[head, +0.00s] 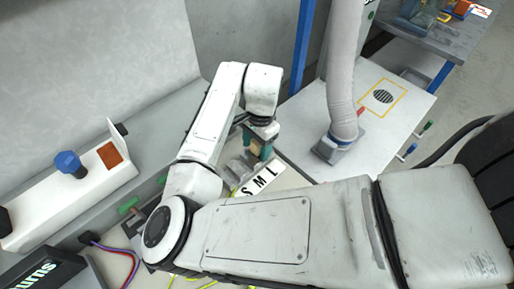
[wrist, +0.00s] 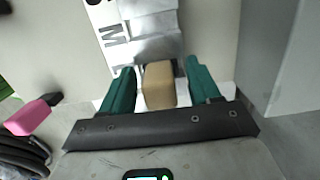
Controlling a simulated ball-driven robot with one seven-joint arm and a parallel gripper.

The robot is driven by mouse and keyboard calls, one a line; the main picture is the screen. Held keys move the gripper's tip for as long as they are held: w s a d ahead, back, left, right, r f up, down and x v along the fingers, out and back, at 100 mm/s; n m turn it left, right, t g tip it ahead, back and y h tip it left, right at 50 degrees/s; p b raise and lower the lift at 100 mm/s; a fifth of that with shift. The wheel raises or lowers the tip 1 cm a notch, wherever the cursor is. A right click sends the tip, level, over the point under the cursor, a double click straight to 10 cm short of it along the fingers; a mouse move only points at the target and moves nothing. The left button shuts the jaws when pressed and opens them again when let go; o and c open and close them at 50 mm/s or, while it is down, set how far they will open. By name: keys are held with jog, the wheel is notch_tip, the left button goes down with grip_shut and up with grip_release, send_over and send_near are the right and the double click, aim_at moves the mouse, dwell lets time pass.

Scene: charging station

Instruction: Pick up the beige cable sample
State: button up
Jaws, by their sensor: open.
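The beige cable sample (wrist: 159,86) is a small block. In the wrist view it sits between the two green fingers of my gripper (wrist: 158,70), with a narrow gap visible on each side. The fingers are open and not closed on it. In the head view my gripper (head: 262,141) points down at the bench beyond my arm, and a small beige part of the sample (head: 254,148) shows by the fingers.
A white plate with black letters (head: 262,179) lies just in front of the gripper. A grey hose with a nozzle (head: 343,80) stands on the white cabinet (head: 400,105) to the right. A white box with a blue knob (head: 68,163) is at left. A pink object (wrist: 33,117) lies left.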

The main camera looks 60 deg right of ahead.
jog(key=c, duration=1.1)
jog(key=shift+c, duration=0.2)
